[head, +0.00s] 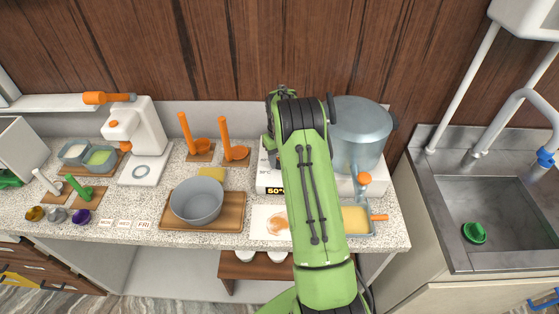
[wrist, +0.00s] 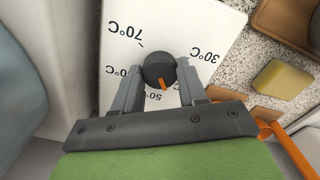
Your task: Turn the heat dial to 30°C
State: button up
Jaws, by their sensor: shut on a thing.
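The heat dial (wrist: 154,66) is a dark round knob with an orange pointer, on a white panel (wrist: 180,25) in the wrist view. The pointer is directed at the 50°C mark, near the gripper's base. The 30°C mark is at the right and the 70°C mark at the upper left; another mark at the left is partly covered. My gripper (wrist: 160,77) is shut on the dial, a grey finger at each side. In the head view my green arm hides the dial and gripper.
A large grey-blue pot (head: 358,130) with an orange-handled tap stands close right of my arm. A grey bowl (head: 197,201) on a wooden board is to the left. A sink (head: 490,210) is at the far right.

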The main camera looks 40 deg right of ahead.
jog(key=n+b, duration=0.1)
jog(key=n, duration=0.3)
jog(key=shift+n, duration=0.3)
jog(key=n+b, duration=0.1)
jog(key=n, duration=0.2)
jog(key=shift+n, duration=0.4)
jog(key=n+b, duration=0.1)
jog(key=n, duration=0.3)
jog(key=shift+n+b, duration=0.65)
jog(key=shift+n, duration=1.55)
jog(key=o, duration=1.1)
jog(key=shift+c, duration=0.2)
notch_tip(320, 180, up, 16)
jog(key=p, duration=0.4)
